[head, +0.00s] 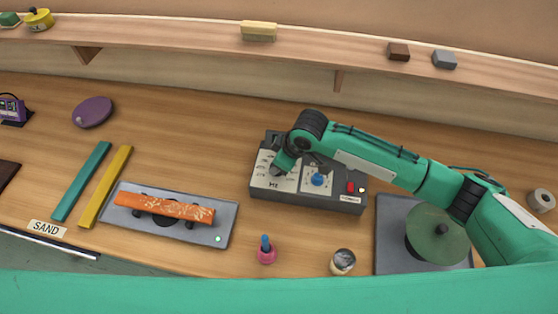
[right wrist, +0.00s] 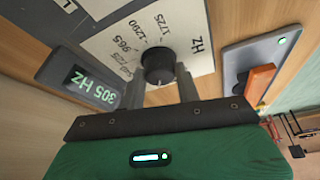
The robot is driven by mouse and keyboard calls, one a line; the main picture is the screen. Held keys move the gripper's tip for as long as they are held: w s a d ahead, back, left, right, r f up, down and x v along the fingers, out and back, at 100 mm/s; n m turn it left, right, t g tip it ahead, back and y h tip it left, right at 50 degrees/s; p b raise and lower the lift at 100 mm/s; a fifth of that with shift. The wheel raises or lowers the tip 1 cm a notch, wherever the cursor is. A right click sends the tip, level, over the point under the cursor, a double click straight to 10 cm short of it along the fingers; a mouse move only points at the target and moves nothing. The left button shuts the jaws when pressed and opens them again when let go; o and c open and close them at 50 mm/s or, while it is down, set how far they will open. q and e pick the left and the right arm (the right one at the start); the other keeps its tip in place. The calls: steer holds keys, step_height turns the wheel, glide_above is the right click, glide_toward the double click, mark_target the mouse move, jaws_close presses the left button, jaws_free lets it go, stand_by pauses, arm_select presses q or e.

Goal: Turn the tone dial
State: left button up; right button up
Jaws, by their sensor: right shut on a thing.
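The tone dial (right wrist: 158,66) is a black knob on a white scale plate marked Hz, with numbers such as 965, 1290 and 1725. It sits on the left of the grey control box (head: 352,207). In the head view my arm hides the dial. My right gripper (right wrist: 163,84) is shut on the dial, one finger on each side. A small display (right wrist: 88,90) beside the box reads 305 Hz in green. My left gripper is not in view.
The box also has a blue knob (head: 318,180) and a red switch (head: 351,187). An orange bar (head: 165,206) lies on a grey plate to the left. A pink bottle (head: 266,254) and a small jar (head: 342,262) stand in front. A green disc (head: 430,240) is at right.

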steer(key=o, duration=1)
steer(key=shift+c, duration=0.2)
steer(key=shift+d+r, duration=0.2)
steer(key=shift+r, duration=0.3)
steer(key=b+v, duration=0.3)
steer(key=v, duration=1)
steer(key=shift+f, duration=0.1)
